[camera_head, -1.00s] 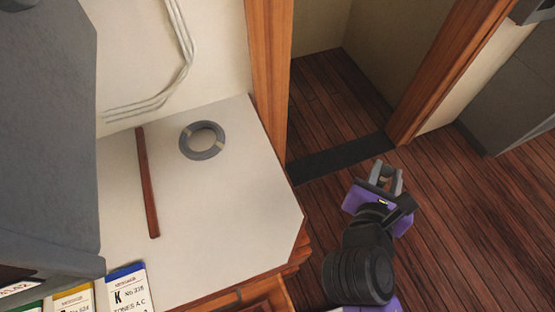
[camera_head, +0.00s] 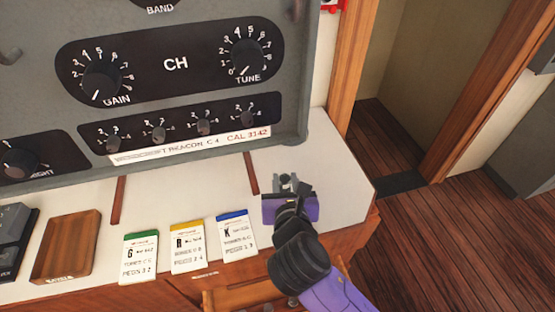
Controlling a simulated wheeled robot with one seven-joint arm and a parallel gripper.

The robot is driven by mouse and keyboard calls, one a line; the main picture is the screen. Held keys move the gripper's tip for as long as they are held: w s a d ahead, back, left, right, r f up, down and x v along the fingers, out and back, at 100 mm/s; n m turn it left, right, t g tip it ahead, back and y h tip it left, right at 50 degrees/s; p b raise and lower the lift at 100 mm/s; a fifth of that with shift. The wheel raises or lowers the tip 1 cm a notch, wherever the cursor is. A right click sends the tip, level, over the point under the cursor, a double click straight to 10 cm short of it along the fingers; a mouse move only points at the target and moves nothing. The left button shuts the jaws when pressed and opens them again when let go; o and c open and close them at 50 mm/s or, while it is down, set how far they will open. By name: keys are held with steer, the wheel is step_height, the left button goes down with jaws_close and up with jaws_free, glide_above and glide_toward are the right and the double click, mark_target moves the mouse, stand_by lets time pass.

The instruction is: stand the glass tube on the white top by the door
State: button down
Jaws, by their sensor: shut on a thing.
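My gripper (camera_head: 288,180) is over the front part of the white top (camera_head: 343,172), just right of a thin brown strip. Its purple body and dark wrist come in from the lower right. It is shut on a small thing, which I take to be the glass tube. The tube cannot be made out clearly between the fingers. The right end of the white top lies beside the wooden door frame (camera_head: 357,50) and looks clear.
A grey radio console (camera_head: 180,100) with knobs overhangs the back of the top. Three cards, green (camera_head: 141,258), yellow (camera_head: 188,248) and blue (camera_head: 236,236), lie along the front edge. A brown wooden tray (camera_head: 66,247) sits at left. The doorway floor is open.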

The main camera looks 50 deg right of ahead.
steer(key=shift+r+p+x, duration=0.15)
steer(key=shift+p+x, duration=0.15)
steer(key=shift+x, duration=2.4)
steer(key=shift+r+p+x, duration=0.15)
steer(key=shift+p+x, duration=0.15)
steer(key=shift+x, duration=2.45)
steer(key=shift+w, duration=0.15)
steer(key=shift+f, duration=0.15)
steer(key=c, duration=1.1)
jaws_free()
